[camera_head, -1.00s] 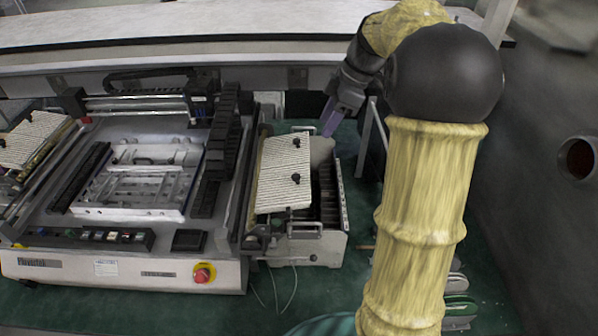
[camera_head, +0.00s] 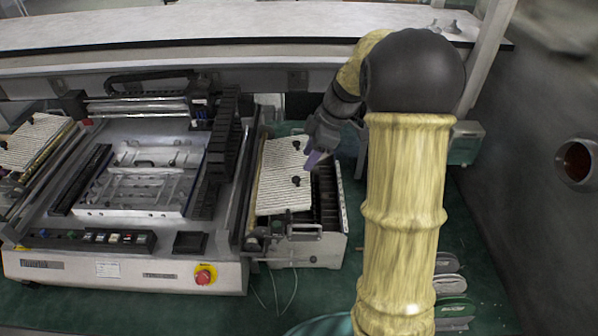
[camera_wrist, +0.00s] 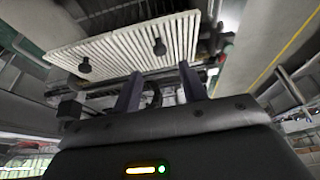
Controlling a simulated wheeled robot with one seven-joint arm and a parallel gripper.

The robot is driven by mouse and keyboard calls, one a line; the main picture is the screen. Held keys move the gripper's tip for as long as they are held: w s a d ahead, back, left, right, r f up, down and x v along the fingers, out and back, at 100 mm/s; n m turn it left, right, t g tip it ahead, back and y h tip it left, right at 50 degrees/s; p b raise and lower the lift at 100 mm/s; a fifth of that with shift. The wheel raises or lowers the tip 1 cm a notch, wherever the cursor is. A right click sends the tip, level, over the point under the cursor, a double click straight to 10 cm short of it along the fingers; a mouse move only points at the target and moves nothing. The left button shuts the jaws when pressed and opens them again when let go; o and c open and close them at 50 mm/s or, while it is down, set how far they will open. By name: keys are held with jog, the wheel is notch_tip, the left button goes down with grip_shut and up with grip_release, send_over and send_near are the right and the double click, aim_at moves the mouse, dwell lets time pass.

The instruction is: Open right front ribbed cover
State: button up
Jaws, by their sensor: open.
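The right ribbed cover (camera_head: 284,187) is a white ribbed plate with two black knobs, lying over the left part of the feeder box (camera_head: 320,250) to the right of the machine. In the wrist view the ribbed cover (camera_wrist: 120,48) spans the upper middle, with both knobs showing. My gripper (camera_head: 312,161) is just right of the cover's upper knobs in the head view. In the wrist view my gripper (camera_wrist: 160,85) has its two purple-grey fingers apart, with nothing held between them. The fingertips appear close to the cover's edge; I cannot tell if they touch it.
Another ribbed cover (camera_head: 35,140) lies at the far left of the machine. The machine (camera_head: 130,265) with its red stop button (camera_head: 204,276) stands left of the box. A long white shelf (camera_head: 250,22) runs behind. Discs (camera_head: 455,307) stand on the green floor at the right.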

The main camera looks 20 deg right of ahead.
aim_at(296, 178)
jog(key=p+x, duration=0.1)
jog(key=x, duration=0.6)
jog(key=shift+a+f, duration=0.15)
jog(key=shift+f, duration=0.1)
grip_shut()
